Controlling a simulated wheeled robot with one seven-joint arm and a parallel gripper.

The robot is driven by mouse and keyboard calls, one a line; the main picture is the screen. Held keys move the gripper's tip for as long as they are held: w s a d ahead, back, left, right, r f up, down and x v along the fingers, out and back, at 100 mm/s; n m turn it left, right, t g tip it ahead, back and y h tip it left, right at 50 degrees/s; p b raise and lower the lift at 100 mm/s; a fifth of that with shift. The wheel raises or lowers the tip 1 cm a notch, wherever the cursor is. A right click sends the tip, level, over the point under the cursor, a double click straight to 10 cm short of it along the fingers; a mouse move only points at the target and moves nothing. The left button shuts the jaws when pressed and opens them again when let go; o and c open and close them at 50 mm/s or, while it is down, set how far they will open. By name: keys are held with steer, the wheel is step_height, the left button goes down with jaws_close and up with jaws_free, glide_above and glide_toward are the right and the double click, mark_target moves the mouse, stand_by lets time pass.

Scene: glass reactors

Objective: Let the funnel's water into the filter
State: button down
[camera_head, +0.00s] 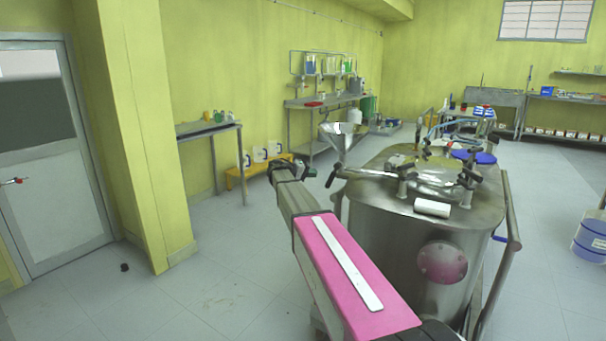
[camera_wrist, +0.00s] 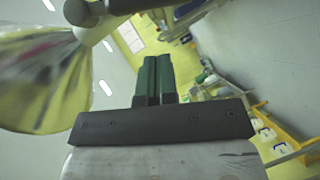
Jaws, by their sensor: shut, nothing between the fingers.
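A steel funnel (camera_head: 343,140) stands at the left side of a large steel vessel (camera_head: 385,240), which I take to be the filter. Its stem runs down to a pipe with a black-handled valve (camera_head: 333,176). Whether the funnel holds water cannot be told. My gripper (camera_head: 308,171) is just left of the funnel and valve, apart from them in the head view. In the wrist view its green fingers (camera_wrist: 152,62) are together and empty. There the shiny funnel cone (camera_wrist: 45,85) fills the left, with a pale pipe and dark fitting (camera_wrist: 92,14) at the top.
A narrow side table (camera_head: 208,127) and a low yellow bench (camera_head: 262,166) stand by the left wall. A blue-banded bucket (camera_head: 590,238) is at the right.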

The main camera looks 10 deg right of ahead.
mark_target(329, 182)
steer(key=shift+s+d+f, duration=0.3)
steer(key=shift+s+d, duration=0.05)
steer(key=shift+d, duration=0.3)
steer(key=shift+s+d+f, duration=0.3)
steer(key=shift+d, duration=0.4)
steer(key=shift+s+d+f, duration=0.3)
steer(key=shift+s+d, duration=0.05)
steer(key=shift+d, duration=0.3)
steer(key=shift+s+d+f+n+h, duration=0.55)
steer(key=shift+f+n+h, duration=0.15)
steer(key=shift+n, duration=0.2)
steer(key=shift+s+d+f, duration=0.3)
steer(key=shift+s+d, duration=0.15)
steer(key=shift+w, duration=0.1)
